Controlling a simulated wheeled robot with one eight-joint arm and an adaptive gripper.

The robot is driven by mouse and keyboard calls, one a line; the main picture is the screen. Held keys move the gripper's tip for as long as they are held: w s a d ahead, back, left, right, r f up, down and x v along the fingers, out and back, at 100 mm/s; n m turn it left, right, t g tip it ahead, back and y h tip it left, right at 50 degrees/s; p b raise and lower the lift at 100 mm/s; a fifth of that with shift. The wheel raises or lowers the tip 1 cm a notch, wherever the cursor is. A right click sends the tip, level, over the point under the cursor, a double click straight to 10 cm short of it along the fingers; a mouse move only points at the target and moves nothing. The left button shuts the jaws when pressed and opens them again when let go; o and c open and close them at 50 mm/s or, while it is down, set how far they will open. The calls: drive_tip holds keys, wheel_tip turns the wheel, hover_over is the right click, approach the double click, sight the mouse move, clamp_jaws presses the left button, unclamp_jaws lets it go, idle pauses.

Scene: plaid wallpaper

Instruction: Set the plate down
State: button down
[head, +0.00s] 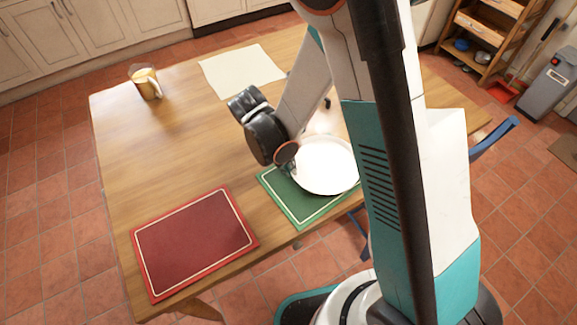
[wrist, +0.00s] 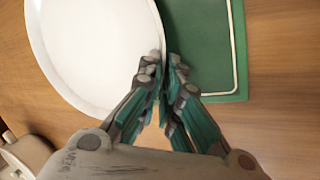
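The white round plate (head: 328,168) is over the green placemat (head: 300,205) at the table's near edge, right of the middle. In the wrist view the plate (wrist: 90,50) fills the upper left, and the green placemat (wrist: 212,60) shows beyond its rim. My gripper (wrist: 164,62) has its fingers close together on the plate's rim. In the head view my wrist is at the plate's left edge, and the fingers are mostly hidden. The plate looks near level; I cannot tell whether it touches the placemat.
A red placemat (head: 195,240) lies at the front left and a cream placemat (head: 240,72) at the back. A blue chair (head: 495,138) stands at the right.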

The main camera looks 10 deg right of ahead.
drive_tip(key=shift+f, duration=0.15)
drive_tip(key=c, duration=1.8)
unclamp_jaws()
drive_tip(key=p+v, duration=0.5)
drive_tip(key=v, duration=0.7)
